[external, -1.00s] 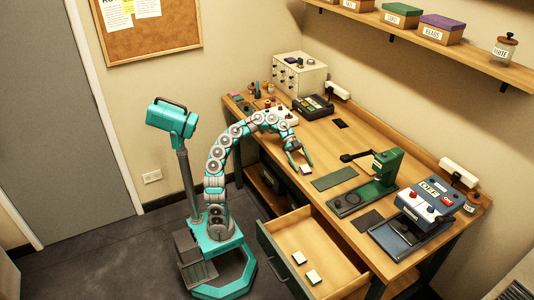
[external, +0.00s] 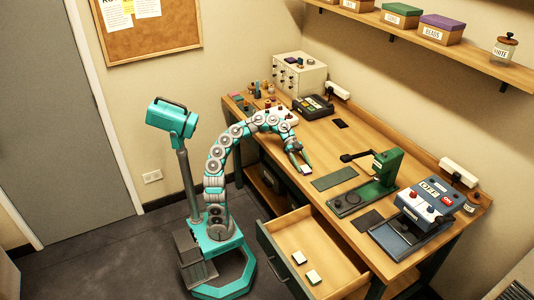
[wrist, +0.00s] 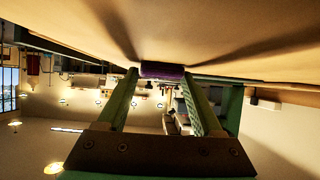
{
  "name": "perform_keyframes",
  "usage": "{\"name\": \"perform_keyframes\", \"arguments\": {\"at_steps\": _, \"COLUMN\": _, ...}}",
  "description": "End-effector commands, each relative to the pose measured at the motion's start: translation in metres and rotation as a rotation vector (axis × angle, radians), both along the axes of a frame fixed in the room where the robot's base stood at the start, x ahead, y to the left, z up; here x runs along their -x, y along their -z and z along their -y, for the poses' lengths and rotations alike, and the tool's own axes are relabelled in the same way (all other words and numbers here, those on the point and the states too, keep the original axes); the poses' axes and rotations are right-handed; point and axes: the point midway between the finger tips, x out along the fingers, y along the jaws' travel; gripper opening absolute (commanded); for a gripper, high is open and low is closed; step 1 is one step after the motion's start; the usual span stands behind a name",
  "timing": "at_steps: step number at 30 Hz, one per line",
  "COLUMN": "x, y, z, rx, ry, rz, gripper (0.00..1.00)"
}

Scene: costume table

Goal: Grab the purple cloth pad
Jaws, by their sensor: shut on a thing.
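The purple cloth pad (wrist: 162,70) shows in the wrist view as a small dark purple block between the tips of my two green fingers. My gripper (wrist: 160,76) is shut on it. In the external view my gripper (external: 303,168) points down at the front edge of the wooden table, left of the flat green mat (external: 335,179). A small pale-topped piece (external: 306,169) shows at the fingertips there. Its purple colour is hard to make out in that view. The pad is at or very close to the wood surface; I cannot tell whether it touches.
An open drawer (external: 303,238) below the table front holds two small pale pads (external: 299,257). A green press (external: 372,181) and a blue ON/OFF machine (external: 428,203) stand to the right. A black device (external: 313,107) and a drawer cabinet (external: 300,75) stand at the back left.

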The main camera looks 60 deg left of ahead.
Motion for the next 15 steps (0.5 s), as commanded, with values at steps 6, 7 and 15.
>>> {"name": "perform_keyframes", "arguments": {"at_steps": 6, "x": 0.0001, "y": -0.0001, "z": 0.0, "rx": 0.0, "ry": 0.0, "rz": 0.0, "gripper": 0.12}}
{"name": "perform_keyframes", "arguments": {"at_steps": 7, "x": 0.0001, "y": -0.0001, "z": 0.0, "rx": 0.0, "ry": 0.0, "rz": 0.0, "gripper": 0.12}}
{"name": "perform_keyframes", "arguments": {"at_steps": 15, "x": 0.0, "y": -0.0063, "z": 0.0004, "rx": 0.0, "ry": 0.001, "rz": 0.0, "gripper": 0.12}}
